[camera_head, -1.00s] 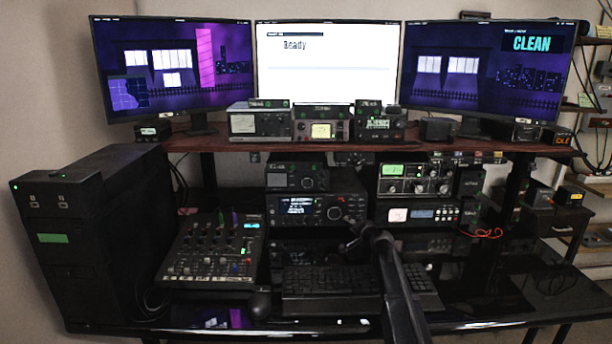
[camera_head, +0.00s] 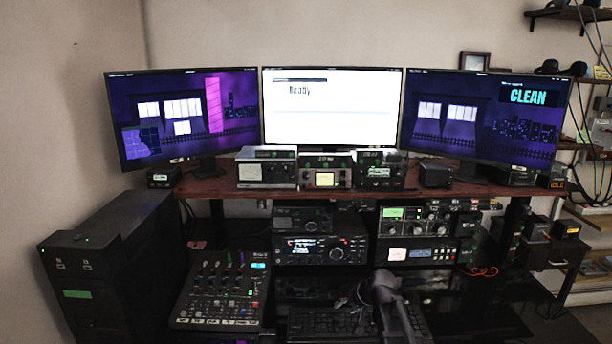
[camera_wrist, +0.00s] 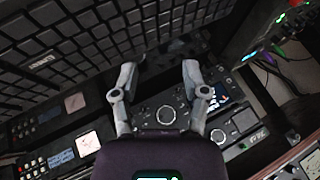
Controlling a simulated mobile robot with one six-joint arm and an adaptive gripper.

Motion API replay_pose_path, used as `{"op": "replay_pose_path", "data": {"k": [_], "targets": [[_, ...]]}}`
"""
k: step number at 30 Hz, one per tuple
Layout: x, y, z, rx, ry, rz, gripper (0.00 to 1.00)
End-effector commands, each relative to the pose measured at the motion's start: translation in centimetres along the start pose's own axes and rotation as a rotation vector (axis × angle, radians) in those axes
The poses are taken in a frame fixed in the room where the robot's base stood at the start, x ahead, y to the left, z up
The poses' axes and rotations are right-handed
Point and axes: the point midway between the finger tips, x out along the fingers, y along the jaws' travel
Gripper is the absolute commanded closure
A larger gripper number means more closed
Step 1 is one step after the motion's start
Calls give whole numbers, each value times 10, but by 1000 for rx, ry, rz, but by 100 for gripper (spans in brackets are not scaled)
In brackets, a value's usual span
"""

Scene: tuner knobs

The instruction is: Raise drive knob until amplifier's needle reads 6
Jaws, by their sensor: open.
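My gripper (camera_head: 350,300) is open and empty above the keyboard, in front of the stacked radio gear. In the wrist view my gripper (camera_wrist: 158,70) has its two fingers spread, with a black panel with knobs (camera_wrist: 165,114) between and behind them. I cannot tell which is the amplifier. The drive knob's label and the needle readings are too small to read.
A keyboard (camera_head: 310,322) lies below my gripper. A mixer (camera_head: 222,290) stands to the left, beside a black tower case (camera_head: 105,260). A shelf (camera_head: 225,187) holds three monitors above. Red wire (camera_head: 480,271) lies at the right. The right monitor (camera_head: 530,96) reads "CLEAN".

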Motion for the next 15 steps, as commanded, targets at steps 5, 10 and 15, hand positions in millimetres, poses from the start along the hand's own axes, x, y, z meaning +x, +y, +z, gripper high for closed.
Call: {"op": "replay_pose_path", "data": {"k": [5, 10, 15], "targets": [[-51, -3, 47, -48, -142, 124, 42], [-96, 2, 88, -80, -272, 252, 42], [-134, 8, 119, -94, -373, 362, 42]]}}
